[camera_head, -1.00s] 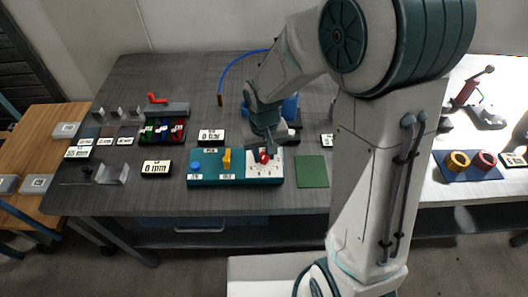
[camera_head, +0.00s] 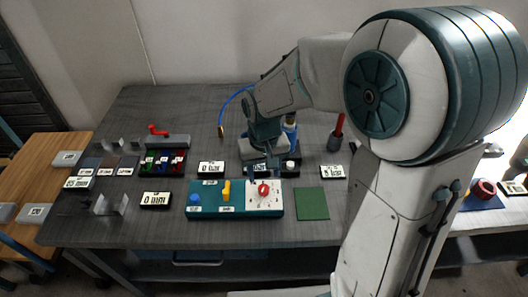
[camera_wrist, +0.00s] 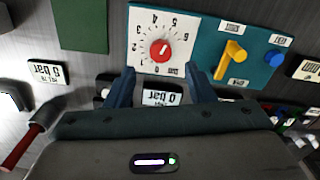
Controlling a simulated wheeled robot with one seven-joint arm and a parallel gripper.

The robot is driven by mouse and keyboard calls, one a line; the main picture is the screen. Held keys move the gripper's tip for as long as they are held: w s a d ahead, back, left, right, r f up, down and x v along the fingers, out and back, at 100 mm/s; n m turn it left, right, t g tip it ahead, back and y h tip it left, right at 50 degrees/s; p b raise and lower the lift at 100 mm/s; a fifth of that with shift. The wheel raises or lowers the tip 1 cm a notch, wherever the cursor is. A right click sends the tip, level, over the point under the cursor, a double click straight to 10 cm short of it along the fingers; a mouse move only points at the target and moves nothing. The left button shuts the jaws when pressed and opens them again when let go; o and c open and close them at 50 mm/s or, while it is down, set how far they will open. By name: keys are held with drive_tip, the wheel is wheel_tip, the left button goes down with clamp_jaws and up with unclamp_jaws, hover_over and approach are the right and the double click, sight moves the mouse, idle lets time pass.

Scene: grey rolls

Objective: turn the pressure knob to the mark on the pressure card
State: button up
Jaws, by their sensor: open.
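The red pressure knob (camera_head: 264,190) sits on a white dial plate (camera_head: 276,202) at the right end of a teal panel. In the wrist view the knob (camera_wrist: 160,50) is ringed by numbers and shows a small white line; the exact setting is too small to read. My gripper (camera_wrist: 161,90) is open and empty, apart from the knob, on the panel's far side in the head view. Between its fingers in the wrist view is a card reading "0 bar" (camera_wrist: 162,98). Another bar card (camera_wrist: 46,74) lies to the left there. I cannot tell which is the pressure card.
The panel also carries a yellow lever (camera_head: 227,189) and a blue button (camera_head: 195,199). A green mat (camera_head: 312,204) lies right of it. A "0 mm" card (camera_head: 156,199) is left. The table's front strip is clear.

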sight(264, 187)
wheel_tip(264, 187, up, 8)
drive_tip(key=shift+f, duration=0.2)
idle(0.4)
drive_tip(key=s+d+r+m+t, duration=0.1)
drive_tip(key=s+d+m+t, duration=0.1)
drive_tip(key=s+d, duration=1)
drive_tip(key=shift+m+t, duration=0.3)
drive_tip(key=shift+t, duration=0.1)
